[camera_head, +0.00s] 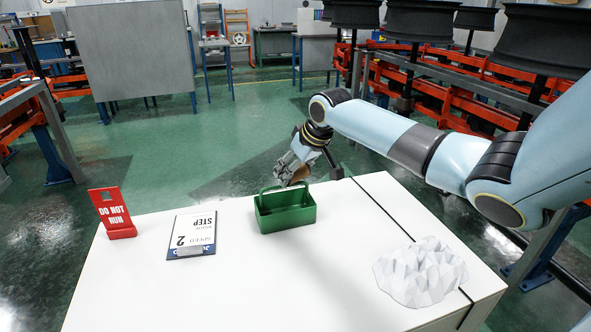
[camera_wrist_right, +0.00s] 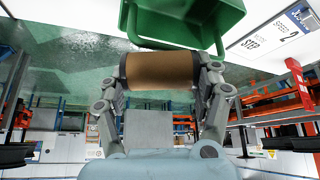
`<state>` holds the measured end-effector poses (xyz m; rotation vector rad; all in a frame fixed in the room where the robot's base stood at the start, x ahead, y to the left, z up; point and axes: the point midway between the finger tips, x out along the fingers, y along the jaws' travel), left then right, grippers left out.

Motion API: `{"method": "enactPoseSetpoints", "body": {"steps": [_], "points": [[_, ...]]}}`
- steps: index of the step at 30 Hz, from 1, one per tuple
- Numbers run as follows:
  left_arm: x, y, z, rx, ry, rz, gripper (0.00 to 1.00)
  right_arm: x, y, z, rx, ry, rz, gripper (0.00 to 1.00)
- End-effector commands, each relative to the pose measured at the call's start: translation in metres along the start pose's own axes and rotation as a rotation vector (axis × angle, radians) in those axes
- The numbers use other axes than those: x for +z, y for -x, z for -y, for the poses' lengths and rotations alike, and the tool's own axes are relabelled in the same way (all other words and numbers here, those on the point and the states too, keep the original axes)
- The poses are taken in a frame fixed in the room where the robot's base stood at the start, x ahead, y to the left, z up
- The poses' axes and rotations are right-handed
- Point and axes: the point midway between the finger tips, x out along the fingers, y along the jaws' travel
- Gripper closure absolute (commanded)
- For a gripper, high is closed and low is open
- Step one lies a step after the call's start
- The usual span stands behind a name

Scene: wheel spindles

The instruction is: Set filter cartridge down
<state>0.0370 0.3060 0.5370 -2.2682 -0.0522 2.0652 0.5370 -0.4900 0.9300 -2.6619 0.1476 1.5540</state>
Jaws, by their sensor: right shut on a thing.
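The filter cartridge, a brown cylinder with dark end caps, lies across the fingers of my right gripper in the right wrist view (camera_wrist_right: 160,71). My right gripper (camera_wrist_right: 162,85) is shut on it, with one finger at each end. In the head view, my right gripper (camera_head: 290,172) is at the far side of the green caddy (camera_head: 287,216), near its handle. The cartridge is mostly hidden there, with only a small brown patch showing. The caddy also shows close to the cartridge in the right wrist view (camera_wrist_right: 185,20). I cannot tell whether they touch. My left gripper is not in view.
The white table (camera_head: 220,300) holds a red "DO NOT RUN" sign (camera_head: 117,215) at left, a step-and-speed card (camera_head: 193,232) beside it, and a white faceted lump (camera_head: 420,272) at right. The table's front middle is clear.

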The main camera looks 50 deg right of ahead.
Motion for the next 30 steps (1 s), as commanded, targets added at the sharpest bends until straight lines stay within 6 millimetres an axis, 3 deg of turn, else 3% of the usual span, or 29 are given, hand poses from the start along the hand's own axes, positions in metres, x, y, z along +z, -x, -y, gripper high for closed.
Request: {"method": "enactPoseSetpoints", "body": {"steps": [13, 14, 19, 30], "points": [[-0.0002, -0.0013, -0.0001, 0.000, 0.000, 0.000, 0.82, 0.0033, -0.0055, -0.0005, 0.001, 0.000, 0.000, 0.71], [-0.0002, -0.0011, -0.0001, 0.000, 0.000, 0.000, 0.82, 0.0032, -0.0054, -0.0006, 0.001, 0.000, 0.000, 0.32], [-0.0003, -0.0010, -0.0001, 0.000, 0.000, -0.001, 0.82, 0.0030, -0.0050, -0.0006, 0.001, 0.000, 0.000, 0.10], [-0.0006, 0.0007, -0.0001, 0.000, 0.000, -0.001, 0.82, -0.0013, 0.0016, -0.0006, 0.001, 0.001, -0.003, 0.10]]}}
